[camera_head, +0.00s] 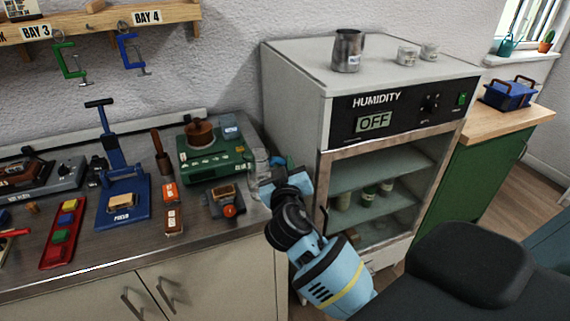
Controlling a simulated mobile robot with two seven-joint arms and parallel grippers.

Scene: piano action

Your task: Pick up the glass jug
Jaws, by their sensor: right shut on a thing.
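The glass jug (258,162) is clear and hard to make out at the right end of the metal workbench, beside the green device. My right gripper (270,180) is at the jug, shut on it, with its blue and black arm reaching in from the lower right. The gripper and wrist hide part of the jug, and I cannot tell whether its base touches the bench. My left gripper is not in view.
The humidity cabinet (295,110) stands close right of the gripper, its display reading OFF. A metal jug (348,52) and two small containers stand on top. The green device (212,160), blue press (123,200) and red tray (62,235) crowd the workbench (80,262).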

